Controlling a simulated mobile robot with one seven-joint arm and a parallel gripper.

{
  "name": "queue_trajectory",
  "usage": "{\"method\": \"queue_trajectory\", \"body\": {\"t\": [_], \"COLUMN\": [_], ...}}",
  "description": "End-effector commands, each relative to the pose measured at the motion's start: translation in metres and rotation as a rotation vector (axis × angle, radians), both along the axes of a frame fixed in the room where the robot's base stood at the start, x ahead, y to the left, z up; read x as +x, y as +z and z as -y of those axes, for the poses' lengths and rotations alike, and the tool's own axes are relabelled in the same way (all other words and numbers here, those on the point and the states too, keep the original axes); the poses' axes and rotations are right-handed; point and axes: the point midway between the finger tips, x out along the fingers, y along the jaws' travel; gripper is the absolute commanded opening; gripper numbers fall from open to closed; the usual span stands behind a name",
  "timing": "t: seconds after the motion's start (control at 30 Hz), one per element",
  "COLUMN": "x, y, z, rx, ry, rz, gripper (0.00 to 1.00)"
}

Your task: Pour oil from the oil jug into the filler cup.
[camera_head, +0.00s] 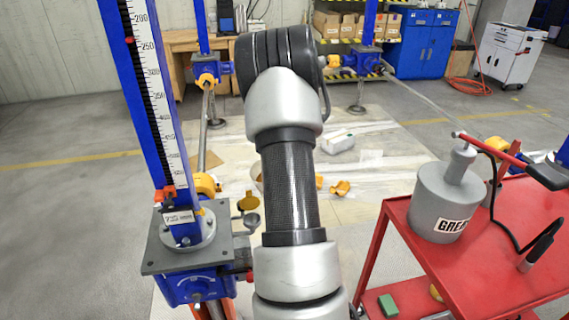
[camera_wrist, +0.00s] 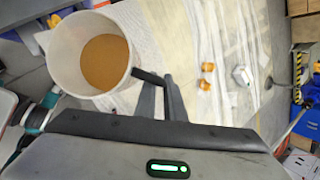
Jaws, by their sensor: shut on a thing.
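The oil jug (camera_wrist: 66,62) is a white, round, open vessel in the wrist view, with amber oil inside and a dark handle on its right side. My gripper (camera_wrist: 160,92) is shut on this handle, and the jug hangs in front of the wrist. In the head view my arm hides the gripper and most or all of the jug. A small grey cup (camera_head: 251,221), which looks like the filler cup, sits at the right side of the blue screw jack (camera_head: 193,287), with a yellow lid (camera_head: 247,202) above it. I cannot make out the cup in the wrist view.
A red cart (camera_head: 470,270) stands at the right, bearing a grey grease drum (camera_head: 442,205) with a hose and a green block (camera_head: 388,305) lower down. The jack's tall blue column (camera_head: 150,100) rises at the left. Yellow pieces (camera_head: 341,188) lie on the floor sheet behind my arm.

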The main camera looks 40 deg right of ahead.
Motion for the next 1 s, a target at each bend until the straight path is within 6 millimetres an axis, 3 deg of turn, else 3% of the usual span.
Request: {"method": "queue_trajectory", "body": {"t": [1.0], "x": [-0.002], "y": [0.019], "z": [-0.015], "rx": [-0.187], "ry": [0.0], "rz": [0.042], "gripper": [0.0]}}
